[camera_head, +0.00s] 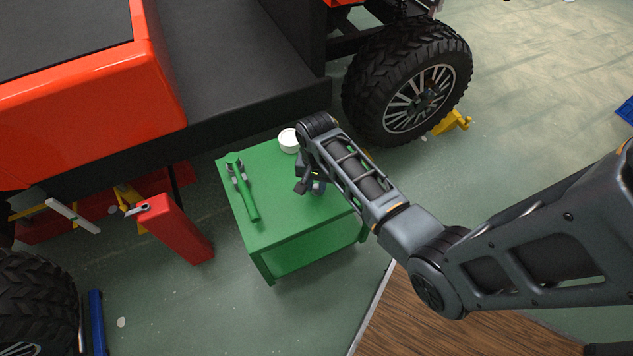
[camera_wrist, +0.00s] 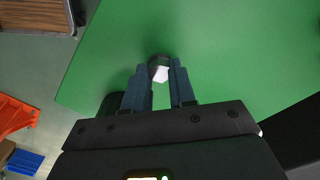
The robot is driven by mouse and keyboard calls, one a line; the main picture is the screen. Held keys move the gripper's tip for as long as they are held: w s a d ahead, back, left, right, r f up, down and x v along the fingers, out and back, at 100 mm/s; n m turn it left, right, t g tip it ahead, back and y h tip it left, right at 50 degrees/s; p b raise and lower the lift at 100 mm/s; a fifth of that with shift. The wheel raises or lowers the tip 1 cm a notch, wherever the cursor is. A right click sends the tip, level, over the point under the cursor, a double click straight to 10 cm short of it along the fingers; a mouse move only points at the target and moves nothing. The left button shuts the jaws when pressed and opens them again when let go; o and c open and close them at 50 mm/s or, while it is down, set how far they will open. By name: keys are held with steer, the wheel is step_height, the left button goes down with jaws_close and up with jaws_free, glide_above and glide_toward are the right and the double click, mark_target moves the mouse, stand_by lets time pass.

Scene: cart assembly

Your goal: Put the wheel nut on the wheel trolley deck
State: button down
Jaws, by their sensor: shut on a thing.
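The green trolley (camera_head: 285,215) has a flat deck, which also fills much of the wrist view (camera_wrist: 235,50). My gripper (camera_head: 312,190) is over the right half of the deck, partly hidden by my arm in the head view. In the wrist view my gripper (camera_wrist: 160,80) is shut on the wheel nut (camera_wrist: 159,68), a small dark piece with a bright white face between the fingertips. The nut cannot be made out in the head view. I cannot tell whether it touches the deck.
A green tool (camera_head: 242,190) lies on the deck's left side. A white round piece (camera_head: 289,140) sits near its back edge. The orange vehicle (camera_head: 90,85) and its large wheel (camera_head: 405,80) stand behind. A red stand (camera_head: 175,228) is to the left. Open floor lies in front.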

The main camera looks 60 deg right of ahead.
steer(key=c, duration=0.8)
jaws_free()
steer(key=shift+c, duration=0.2)
